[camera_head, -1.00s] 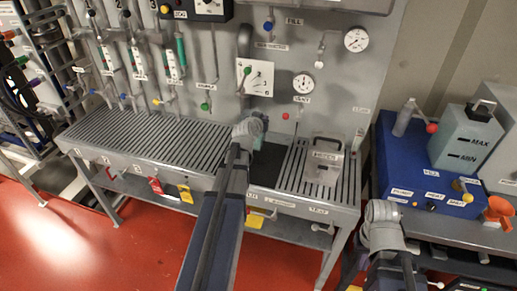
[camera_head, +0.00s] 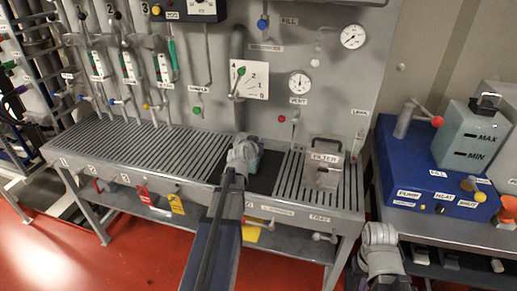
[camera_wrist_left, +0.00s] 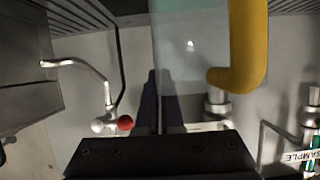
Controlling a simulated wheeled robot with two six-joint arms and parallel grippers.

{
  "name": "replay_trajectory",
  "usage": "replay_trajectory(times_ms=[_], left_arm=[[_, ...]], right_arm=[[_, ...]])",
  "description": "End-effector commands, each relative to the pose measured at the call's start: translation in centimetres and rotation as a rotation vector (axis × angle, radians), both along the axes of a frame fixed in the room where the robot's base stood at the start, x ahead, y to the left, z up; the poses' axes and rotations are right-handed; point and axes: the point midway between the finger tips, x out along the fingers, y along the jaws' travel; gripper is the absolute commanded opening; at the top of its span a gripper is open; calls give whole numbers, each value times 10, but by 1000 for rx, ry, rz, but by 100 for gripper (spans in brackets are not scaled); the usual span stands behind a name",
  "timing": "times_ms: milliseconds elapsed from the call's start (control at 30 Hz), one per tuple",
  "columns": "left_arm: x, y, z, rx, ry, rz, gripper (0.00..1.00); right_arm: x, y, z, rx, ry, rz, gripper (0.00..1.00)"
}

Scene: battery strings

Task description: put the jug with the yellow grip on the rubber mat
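The jug is close up in the left wrist view: a clear, faintly teal body (camera_wrist_left: 188,60) with a thick yellow grip (camera_wrist_left: 248,45). Its edge lies between the two dark fingers of my left gripper (camera_wrist_left: 160,100), which look closed on its wall, away from the grip. In the head view my left gripper (camera_head: 243,152) hides most of the jug; a teal bit (camera_head: 256,162) shows beside it. The dark rubber mat (camera_head: 265,172) lies on the bench just right of it. I cannot tell whether the jug touches it. My right wrist (camera_head: 380,245) is lower right, its fingers hidden.
A metal FILTER box (camera_head: 323,170) stands on the slatted tray right of the mat. Left of the mat the slatted bench (camera_head: 140,145) is free. Pipes, valves and a dial plate (camera_head: 248,80) are on the wall behind. A blue unit (camera_head: 430,170) stands at right.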

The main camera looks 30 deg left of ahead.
Motion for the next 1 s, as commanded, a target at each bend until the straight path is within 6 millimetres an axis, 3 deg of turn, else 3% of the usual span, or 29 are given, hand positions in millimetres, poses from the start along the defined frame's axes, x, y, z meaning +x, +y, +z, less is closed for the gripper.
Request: replay_trajectory(times_ms=[400,667,1000], left_arm=[[0,0,-6,2,-1,1,0],[0,0,-4,0,0,0,33],[0,0,-2,0,0,0,34]], right_arm=[[0,0,-6,0,0,0,0],[0,0,-4,0,0,0,0],[0,0,-2,0,0,0,0]])
